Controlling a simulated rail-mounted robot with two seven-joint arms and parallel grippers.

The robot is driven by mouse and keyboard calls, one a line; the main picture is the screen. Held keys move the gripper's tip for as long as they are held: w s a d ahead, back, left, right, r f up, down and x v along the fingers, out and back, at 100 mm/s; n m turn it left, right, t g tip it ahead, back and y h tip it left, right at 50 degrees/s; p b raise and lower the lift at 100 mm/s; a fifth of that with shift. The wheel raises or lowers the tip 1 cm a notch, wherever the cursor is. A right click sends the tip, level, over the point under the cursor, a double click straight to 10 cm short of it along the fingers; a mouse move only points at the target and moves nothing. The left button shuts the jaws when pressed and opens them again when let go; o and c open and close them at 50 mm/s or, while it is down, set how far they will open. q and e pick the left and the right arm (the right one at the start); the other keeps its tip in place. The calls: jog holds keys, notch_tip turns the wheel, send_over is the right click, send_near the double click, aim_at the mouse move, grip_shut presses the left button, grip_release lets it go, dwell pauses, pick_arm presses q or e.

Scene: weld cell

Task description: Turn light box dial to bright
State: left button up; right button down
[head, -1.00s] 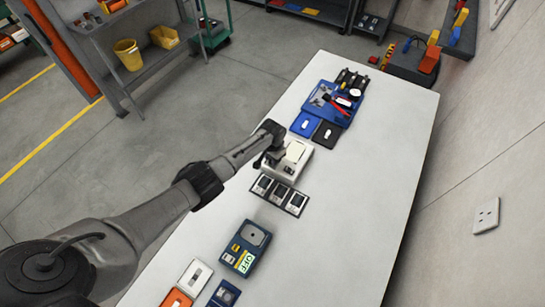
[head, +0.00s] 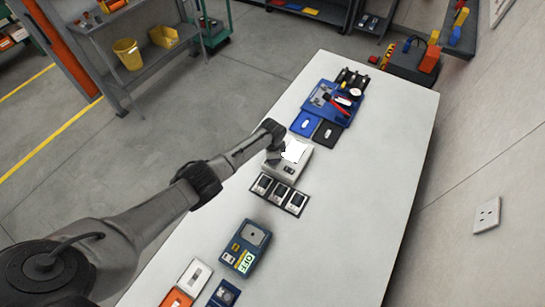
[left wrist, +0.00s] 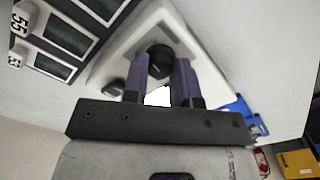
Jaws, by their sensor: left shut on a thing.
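The light box (head: 287,172) is a pale, low box in the middle of the long white table. Its top panel (head: 296,150) glows bright white in the head view. Its corner (left wrist: 120,55) fills the upper middle of the left wrist view, with the round black dial (left wrist: 160,58) on it. My left gripper (left wrist: 160,75) is shut on the dial, one purple finger on each side. A bit of the lit panel (left wrist: 158,96) shows between the fingers. In the head view my left gripper (head: 273,155) is at the box's left edge, and the dial is hidden. My right gripper is not in view.
A dark frame with three small dark-windowed plates (head: 279,194) lies just in front of the box. Behind it are a blue and a black pad (head: 327,133) and a blue tool tray (head: 348,113). A blue meter (head: 246,247) stands nearer. The table's right side is clear.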

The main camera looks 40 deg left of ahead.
pick_arm(q)
jog(key=shift+f, duration=0.1)
dwell(0.5)
jog(key=o, duration=0.9)
jog(key=shift+o, duration=0.2)
jog(key=shift+r, duration=0.2)
notch_tip(320, 180, up, 14)
jog(key=p, duration=0.1)
jog(key=shift+f+p, duration=0.2)
jog(key=shift+p, duration=0.1)
